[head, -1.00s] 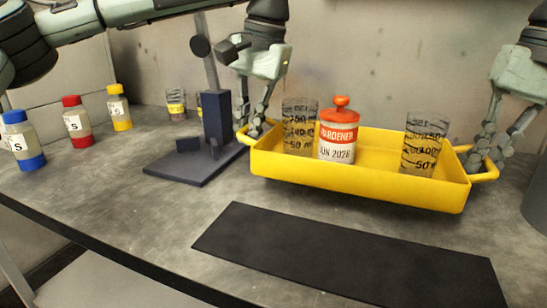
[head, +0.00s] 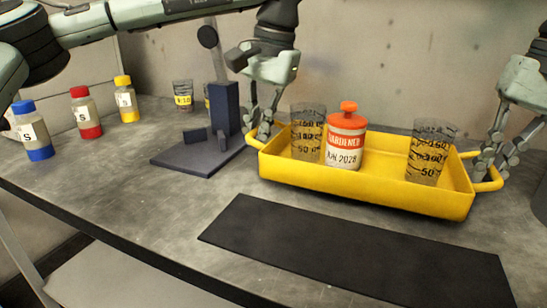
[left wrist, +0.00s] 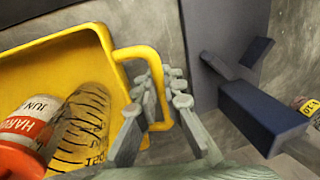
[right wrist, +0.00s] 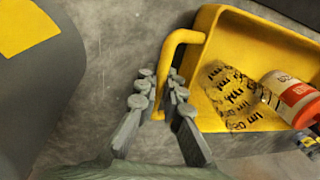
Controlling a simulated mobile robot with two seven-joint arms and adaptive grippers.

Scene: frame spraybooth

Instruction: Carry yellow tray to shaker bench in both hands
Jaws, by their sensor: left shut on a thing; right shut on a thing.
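The yellow tray (head: 365,192) is on or just above the grey bench, behind the black mat; I cannot tell whether it touches. It carries a clear marked cup (head: 307,135) at its left, a white hardener can with an orange lid (head: 345,142) beside that, and another marked cup (head: 430,155) at its right. My left gripper (head: 262,128) is shut on the tray's left handle, also seen in the left wrist view (left wrist: 158,88). My right gripper (head: 492,168) is shut on the right handle, which shows in the right wrist view (right wrist: 172,65).
A dark stand (head: 200,150) with an upright post is close left of the tray. Blue, red (head: 86,112) and yellow capped bottles stand at far left. A black mat (head: 350,255) lies in front. A dark grey bin (right wrist: 40,85) is beyond the right gripper.

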